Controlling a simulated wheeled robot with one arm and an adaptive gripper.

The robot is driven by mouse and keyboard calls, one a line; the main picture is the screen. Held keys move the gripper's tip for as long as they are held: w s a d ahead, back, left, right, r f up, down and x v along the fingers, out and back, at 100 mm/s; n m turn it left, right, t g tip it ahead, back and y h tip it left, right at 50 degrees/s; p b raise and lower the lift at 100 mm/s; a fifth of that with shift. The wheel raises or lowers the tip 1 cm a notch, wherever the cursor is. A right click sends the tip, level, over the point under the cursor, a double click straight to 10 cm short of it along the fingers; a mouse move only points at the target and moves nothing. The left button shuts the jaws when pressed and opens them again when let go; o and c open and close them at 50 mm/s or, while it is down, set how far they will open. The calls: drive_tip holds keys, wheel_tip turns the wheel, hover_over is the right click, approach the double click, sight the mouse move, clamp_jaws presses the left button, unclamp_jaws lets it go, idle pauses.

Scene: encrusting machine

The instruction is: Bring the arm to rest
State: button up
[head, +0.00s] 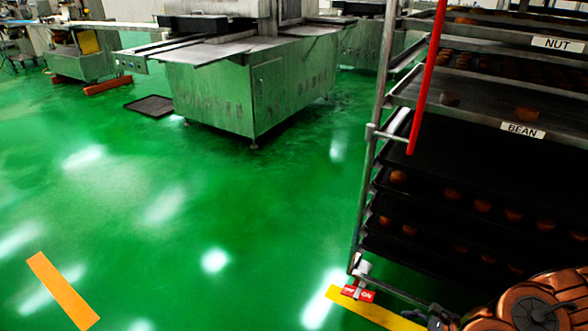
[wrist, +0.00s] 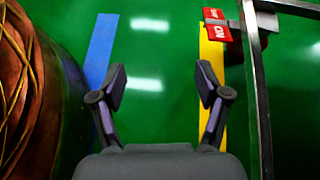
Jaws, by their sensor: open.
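My gripper (wrist: 161,84) shows in the wrist view with its two dark fingers spread apart. Nothing is between them; only green floor shows in the gap. It points down at the floor, with a yellow floor stripe (wrist: 212,95) behind the right finger and a blue stripe (wrist: 101,50) near the left one. In the head view, part of my copper-coloured arm (head: 540,305) shows at the bottom right corner, in front of the rack's lower part. The fingers cannot be made out clearly there.
A tall metal rack (head: 372,170) with trays of brown pieces and NUT and BEAN labels (head: 522,130) stands at the right. A red ON tag (head: 358,293) is at its foot. A steel machine (head: 250,85) stands at the back.

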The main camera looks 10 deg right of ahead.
drive_tip(key=w+a+r+n+g+p, duration=0.15)
drive_tip(key=a+r+n+p, duration=0.4)
drive_tip(key=r, duration=0.75)
drive_tip(key=a+r+n+g+p, duration=0.4)
drive_tip(key=a+r, duration=0.3)
drive_tip(key=r, duration=0.6)
drive_tip(key=w+a+r+n+g+p, duration=0.15)
drive_tip(key=a+r+n+p, duration=0.4)
drive_tip(key=r, duration=0.75)
drive_tip(key=s+a+r+n+h+p, duration=0.1)
drive_tip(key=s+r+n+h+p, duration=0.2)
drive_tip(key=s+r+p, duration=0.4)
drive_tip(key=s+a+r+n+g+h+p, duration=0.1)
drive_tip(key=s+r+n+h+p, duration=0.2)
drive_tip(key=s+r+p, duration=0.5)
drive_tip(key=s+a+r+n+h+p, duration=0.1)
drive_tip(key=s+r+n+h+p, duration=0.2)
drive_tip(key=s+r+p, duration=0.5)
wheel_tip(320, 180, up, 12)
drive_tip(key=shift+a+r+n+g+p, duration=0.15)
drive_tip(key=shift+a+n+g+p, duration=0.15)
drive_tip(key=shift+a+g, duration=0.1)
